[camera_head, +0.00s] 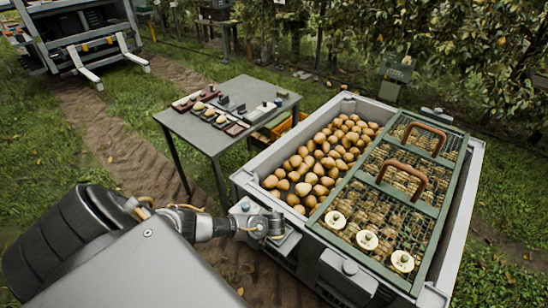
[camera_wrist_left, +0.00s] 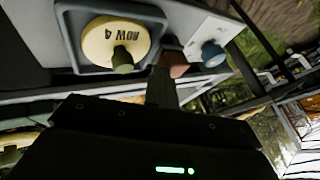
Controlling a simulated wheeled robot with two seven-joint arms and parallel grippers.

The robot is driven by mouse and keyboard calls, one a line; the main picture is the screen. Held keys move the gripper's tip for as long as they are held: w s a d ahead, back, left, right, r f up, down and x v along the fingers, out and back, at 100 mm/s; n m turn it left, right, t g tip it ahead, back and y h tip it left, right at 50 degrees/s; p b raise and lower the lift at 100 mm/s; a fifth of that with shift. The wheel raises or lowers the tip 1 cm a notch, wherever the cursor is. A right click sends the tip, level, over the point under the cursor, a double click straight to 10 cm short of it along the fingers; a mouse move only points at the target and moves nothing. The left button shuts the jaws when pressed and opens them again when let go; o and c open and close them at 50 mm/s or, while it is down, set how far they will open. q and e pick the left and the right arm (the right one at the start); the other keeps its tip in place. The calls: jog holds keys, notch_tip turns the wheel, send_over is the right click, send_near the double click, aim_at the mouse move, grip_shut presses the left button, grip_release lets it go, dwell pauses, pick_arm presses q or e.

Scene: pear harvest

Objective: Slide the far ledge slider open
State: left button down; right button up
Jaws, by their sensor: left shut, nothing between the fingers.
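A white plate with a blue round knob (camera_wrist_left: 213,53) shows at upper right in the left wrist view. It may be the ledge slider; I cannot tell for sure whether it is open. My left gripper (camera_wrist_left: 165,86) is shut beside it, with a reddish-brown piece just beyond the fingertips; contact is unclear. A cream disc marked "ROW 4" (camera_wrist_left: 115,42), with a green stem, sits in a grey recess to the left. In the head view my left gripper (camera_head: 276,229) is at the near-left side of the grey bin (camera_head: 466,205), its fingers small and unclear. My right gripper is out of view.
Pears (camera_head: 330,150) fill the bin's left part. A green mesh lid (camera_head: 440,212) with brown handles and cream discs (camera_head: 367,239) covers the right. A grey table (camera_head: 190,122) with small items stands behind on the left. Grass lies around.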

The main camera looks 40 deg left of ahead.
pick_arm(q)
jog(key=shift+a+r, duration=0.15)
jog(key=shift+a, duration=0.1)
jog(key=v, duration=1.1)
jog(key=shift+d, duration=0.15)
jog(key=shift+f, duration=0.3)
jog(key=s+d+f+m+g+h, duration=0.1)
jog(key=s+f, duration=0.4)
jog(key=f, duration=0.3)
jog(key=s+f+m+h, duration=0.1)
jog(key=s+f, duration=0.3)
jog(key=f, duration=0.4)
jog(key=s+d+f+m+g+h, duration=0.1)
jog(key=s+f+h, duration=0.1)
jog(key=s+f, duration=0.45)
jog(key=s+d+f, duration=0.2)
jog(key=s+f, duration=0.1)
jog(key=s, duration=0.5)
jog(key=s+d+f+g+h, duration=0.1)
jog(key=s+d+f, duration=0.2)
jog(key=s, duration=0.5)
jog(key=s+d+f+h, duration=0.1)
jog(key=s+d+f, duration=0.2)
jog(key=s, duration=0.5)
jog(key=shift+f+m, duration=0.4)
jog(key=shift+f, duration=0.4)
